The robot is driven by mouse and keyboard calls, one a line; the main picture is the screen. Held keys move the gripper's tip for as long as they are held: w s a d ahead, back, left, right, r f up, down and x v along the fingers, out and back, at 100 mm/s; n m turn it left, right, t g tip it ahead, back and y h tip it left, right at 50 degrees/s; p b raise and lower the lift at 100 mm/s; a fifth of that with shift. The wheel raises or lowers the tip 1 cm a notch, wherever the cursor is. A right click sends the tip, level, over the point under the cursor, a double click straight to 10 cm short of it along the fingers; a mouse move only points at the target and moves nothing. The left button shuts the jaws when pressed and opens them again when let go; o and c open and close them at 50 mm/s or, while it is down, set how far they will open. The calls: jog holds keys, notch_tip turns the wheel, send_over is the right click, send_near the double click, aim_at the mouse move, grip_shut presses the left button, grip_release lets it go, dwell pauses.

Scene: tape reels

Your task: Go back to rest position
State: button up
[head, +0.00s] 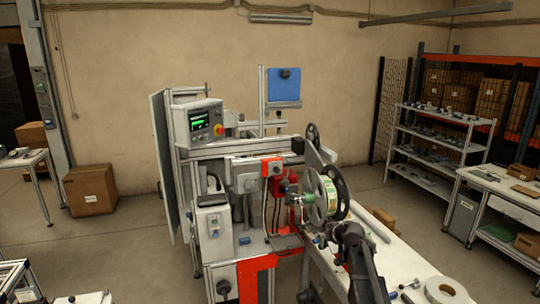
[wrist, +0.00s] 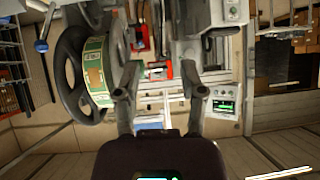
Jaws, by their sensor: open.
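My gripper (wrist: 160,92) is open in the wrist view, with its two fingers apart and nothing between them. That view is upside down. In the head view my dark gripper (head: 340,232) is at the end of my arm, in front of the machine and just below the reel; its fingers are hard to make out there. A tape reel with dark flanges and a green and cream roll (head: 316,197) is mounted on the machine (head: 215,165). The reel (wrist: 95,72) shows left of my fingers in the wrist view; I cannot tell how far apart they are.
A white table (head: 405,262) runs along the right of the machine, with a white roll (head: 447,291) at its front. A control panel (head: 198,122) is on the machine's upper left. Shelves (head: 437,140) and a bench (head: 505,190) stand right.

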jog(key=s+a+f+m+g+h+b, duration=0.1)
jog(key=s+f+g+b, duration=0.2)
jog(key=s+f, duration=0.4)
jog(key=s+a+f+m+g+h+b, duration=0.1)
jog(key=s+f+g+b, duration=0.2)
jog(key=s, duration=1.2)
jog(key=s+a+f+m+g+h+b, duration=0.1)
jog(key=s+f+g+h+b, duration=0.1)
jog(key=s+f+g+b, duration=0.2)
jog(key=s+f+b, duration=0.3)
jog(key=s+f, duration=0.3)
jog(key=f, duration=0.2)
jog(key=shift+s+m+b, duration=0.3)
jog(key=shift+s+b, duration=0.1)
jog(key=shift+w, duration=0.1)
